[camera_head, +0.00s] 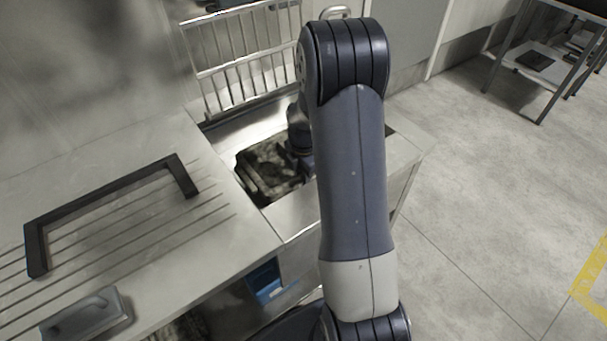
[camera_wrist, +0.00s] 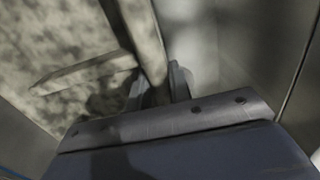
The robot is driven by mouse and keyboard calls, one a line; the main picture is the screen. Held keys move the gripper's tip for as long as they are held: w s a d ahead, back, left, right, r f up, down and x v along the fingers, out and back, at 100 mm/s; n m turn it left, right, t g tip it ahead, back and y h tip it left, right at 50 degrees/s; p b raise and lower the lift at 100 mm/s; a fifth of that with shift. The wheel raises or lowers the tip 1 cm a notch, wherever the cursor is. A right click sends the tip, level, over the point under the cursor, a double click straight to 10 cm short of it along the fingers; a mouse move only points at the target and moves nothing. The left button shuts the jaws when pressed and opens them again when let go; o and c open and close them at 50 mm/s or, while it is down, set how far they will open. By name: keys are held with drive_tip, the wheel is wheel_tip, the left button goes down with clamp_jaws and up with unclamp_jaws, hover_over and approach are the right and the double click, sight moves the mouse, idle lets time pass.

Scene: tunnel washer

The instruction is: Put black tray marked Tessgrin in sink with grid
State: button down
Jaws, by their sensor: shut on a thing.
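A dark, mottled tray (camera_head: 262,172) lies low inside the sink (camera_head: 292,216), seen from above in the head view. No marking on it can be read. A metal grid (camera_head: 240,62) stands upright at the back of the sink. My gripper (camera_head: 300,158) reaches down into the sink at the tray's right side, with its fingers partly hidden by my arm. In the wrist view my gripper (camera_wrist: 162,84) is shut on the rim of the tray (camera_wrist: 143,40), whose mottled surface fills the upper left. I cannot tell whether the tray rests on the sink bottom.
A ribbed steel drainboard (camera_head: 215,225) lies left of the sink. A black angular frame (camera_head: 105,203) and a grey handled object (camera_head: 88,315) lie on it. A blue item (camera_head: 265,280) shows below the counter. A shelved table (camera_head: 545,62) stands at the far right, with open floor before it.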

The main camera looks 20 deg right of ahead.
drive_tip(key=shift+f, duration=0.15)
drive_tip(key=c, duration=1.3)
unclamp_jaws()
wheel_tip(320, 180, up, 12)
drive_tip(key=shift+r+p, duration=0.2)
drive_tip(key=shift+p, duration=0.4)
